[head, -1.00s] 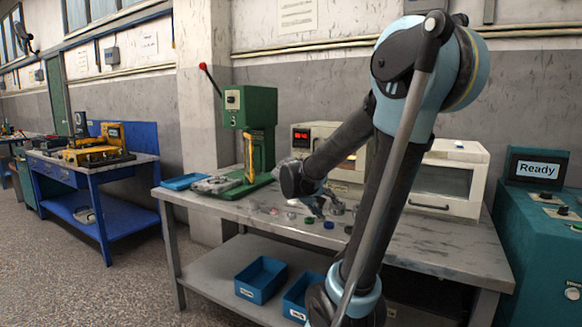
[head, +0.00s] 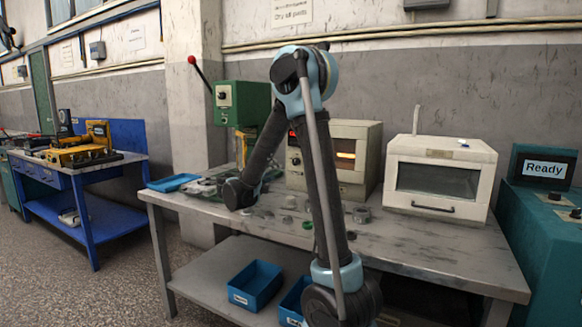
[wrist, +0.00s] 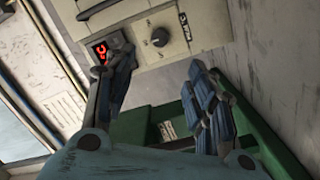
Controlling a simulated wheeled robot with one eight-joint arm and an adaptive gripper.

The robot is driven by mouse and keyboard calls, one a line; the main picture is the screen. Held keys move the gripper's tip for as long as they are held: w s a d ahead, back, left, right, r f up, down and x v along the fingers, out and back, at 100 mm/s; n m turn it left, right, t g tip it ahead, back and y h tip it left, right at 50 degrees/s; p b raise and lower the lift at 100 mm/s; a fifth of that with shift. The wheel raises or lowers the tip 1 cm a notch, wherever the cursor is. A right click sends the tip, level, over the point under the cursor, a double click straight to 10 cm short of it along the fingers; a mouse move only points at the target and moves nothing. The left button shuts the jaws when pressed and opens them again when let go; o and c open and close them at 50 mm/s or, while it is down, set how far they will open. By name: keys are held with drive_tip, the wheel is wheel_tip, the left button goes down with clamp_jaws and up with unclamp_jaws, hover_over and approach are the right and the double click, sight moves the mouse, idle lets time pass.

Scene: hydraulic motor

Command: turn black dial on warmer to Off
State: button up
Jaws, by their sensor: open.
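The warmer (head: 362,142) is a cream box at the back of the grey bench, with an orange-lit window. In the wrist view, its front panel (wrist: 138,28) is tilted and carries the round black dial (wrist: 159,37). A red-lit display (wrist: 101,50) is to the dial's left, partly behind a finger. A small labelled part (wrist: 185,27) is to its right. My gripper (wrist: 165,92) is open and empty, its two fingers spread below the dial in the picture and not touching it. The dial's setting is too small to read. In the head view my arm hides part of the warmer.
The green press (head: 240,105) with a red-knobbed lever stands left of the warmer, and its green body (wrist: 160,127) shows behind my fingers. A white cabinet (head: 440,205) stands to the right. Several small parts (head: 290,205) lie on the bench (head: 420,245).

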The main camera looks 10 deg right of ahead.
drive_tip(key=x, duration=1.7)
drive_tip(key=shift+a, duration=0.15)
drive_tip(key=shift+w, duration=0.1)
drive_tip(key=c, duration=1.1)
